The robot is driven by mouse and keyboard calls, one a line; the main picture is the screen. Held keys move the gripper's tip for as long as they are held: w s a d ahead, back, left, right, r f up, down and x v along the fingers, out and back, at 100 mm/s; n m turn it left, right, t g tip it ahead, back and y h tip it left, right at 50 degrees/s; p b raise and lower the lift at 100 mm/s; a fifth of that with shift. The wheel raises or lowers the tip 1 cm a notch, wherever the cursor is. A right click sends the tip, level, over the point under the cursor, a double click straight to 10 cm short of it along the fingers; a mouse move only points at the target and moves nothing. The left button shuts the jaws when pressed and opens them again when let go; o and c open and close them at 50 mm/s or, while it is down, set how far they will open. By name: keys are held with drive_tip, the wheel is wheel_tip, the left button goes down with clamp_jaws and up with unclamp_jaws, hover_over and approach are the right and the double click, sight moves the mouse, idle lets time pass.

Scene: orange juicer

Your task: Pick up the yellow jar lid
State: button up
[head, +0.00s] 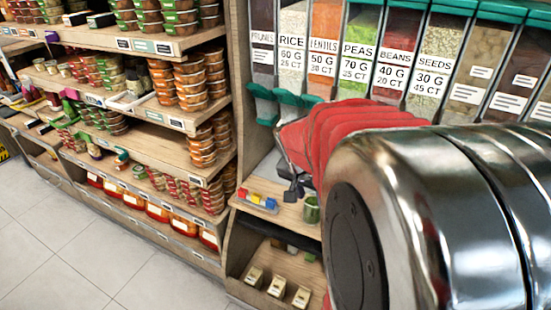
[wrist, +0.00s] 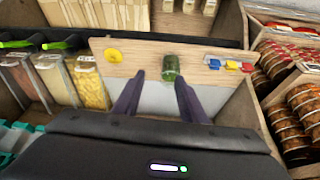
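A round yellow disc, which looks like the yellow jar lid (wrist: 112,55), lies flat on a wooden shelf (wrist: 140,50) at the upper left in the wrist view. A small green jar (wrist: 171,68) stands on the same shelf to its right. My gripper (wrist: 161,80) is open, with its two dark fingers spread apart. The jar shows between and beyond the fingertips; the lid is left of the left finger. Nothing shows between the fingers in their grasp. In the head view the jar (head: 312,210) stands beside my arm, and I cannot see the lid there.
A small tray with yellow, blue and red pieces (wrist: 231,65) is on the shelf right of the jar. Clear food dispensers (head: 365,55) line the back. Stacked orange tubs (head: 195,85) fill shelves at left. Small boxes (head: 277,287) sit on a lower shelf. The floor (head: 60,250) is clear.

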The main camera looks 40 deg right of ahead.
drive_tip(key=s+d+f+m+g, duration=0.1)
drive_tip(key=s+d+f+m, duration=0.3)
drive_tip(key=d+f, duration=0.2)
drive_tip(key=s+d+f+m+g, duration=0.2)
drive_tip(key=s+d+f+m, duration=0.2)
drive_tip(key=d, duration=0.7)
drive_tip(key=shift+x, duration=1)
drive_tip(key=shift+x, duration=4.25)
drive_tip(key=shift+w, duration=0.1)
drive_tip(key=shift+x, duration=2.65)
drive_tip(key=shift+c, duration=0.7)
clamp_jaws()
